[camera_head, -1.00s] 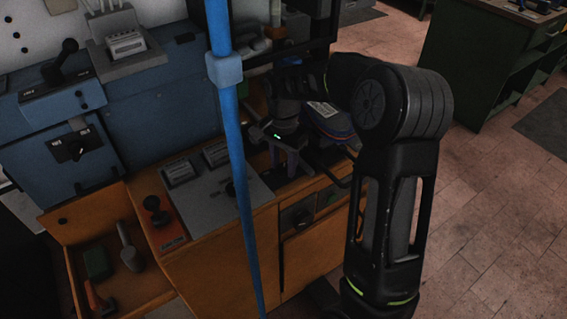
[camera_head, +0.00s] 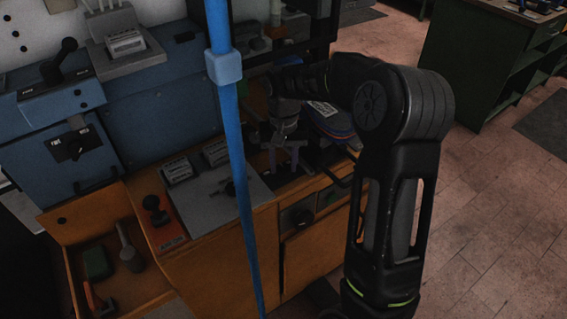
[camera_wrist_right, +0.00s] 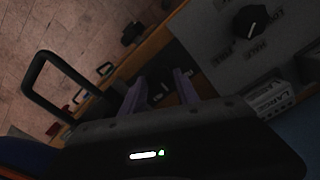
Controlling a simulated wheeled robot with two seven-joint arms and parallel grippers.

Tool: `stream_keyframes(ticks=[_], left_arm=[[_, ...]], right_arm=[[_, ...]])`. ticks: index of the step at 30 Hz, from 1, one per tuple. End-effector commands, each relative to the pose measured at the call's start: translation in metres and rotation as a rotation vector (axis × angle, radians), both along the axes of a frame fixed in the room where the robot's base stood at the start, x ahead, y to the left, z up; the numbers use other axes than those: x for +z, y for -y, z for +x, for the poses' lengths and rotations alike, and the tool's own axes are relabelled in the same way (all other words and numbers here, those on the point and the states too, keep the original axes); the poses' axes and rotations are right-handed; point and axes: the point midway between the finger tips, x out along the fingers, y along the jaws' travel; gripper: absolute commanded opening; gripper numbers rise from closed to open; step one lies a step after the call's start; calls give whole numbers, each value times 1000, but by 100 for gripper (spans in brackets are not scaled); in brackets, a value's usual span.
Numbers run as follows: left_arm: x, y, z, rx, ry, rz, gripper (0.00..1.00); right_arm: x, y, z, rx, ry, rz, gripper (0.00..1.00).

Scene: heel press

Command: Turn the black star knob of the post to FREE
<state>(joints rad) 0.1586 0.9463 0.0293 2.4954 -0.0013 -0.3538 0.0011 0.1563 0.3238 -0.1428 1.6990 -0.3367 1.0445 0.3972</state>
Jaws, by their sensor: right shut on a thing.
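My right gripper (camera_head: 283,165) is over the right part of the orange bench, with its two pale purple fingers pointing down. In the right wrist view the fingers (camera_wrist_right: 160,92) close around a dark knob (camera_wrist_right: 163,88) with a pale mark. I take it for the black star knob; its shape and lettering are mostly hidden. In the head view the gripper and dim light hide it. The left gripper is not in view.
A blue pole (camera_head: 240,150) stands in front of the bench. A grey panel (camera_head: 205,203) carries another black knob (camera_wrist_right: 250,22). A blue machine (camera_head: 150,100) stands behind. An open drawer (camera_head: 75,235) holds tools at left. Tiled floor is clear at right.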

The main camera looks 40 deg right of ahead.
Motion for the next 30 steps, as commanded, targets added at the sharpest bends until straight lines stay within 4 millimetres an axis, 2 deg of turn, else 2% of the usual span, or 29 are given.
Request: stream_keyframes(ticks=[18, 30], left_arm=[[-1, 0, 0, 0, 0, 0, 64], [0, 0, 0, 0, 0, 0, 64]], right_arm=[[1, 0, 0, 578, 1, 0, 0], [1, 0, 0, 817, 1, 0, 0]])
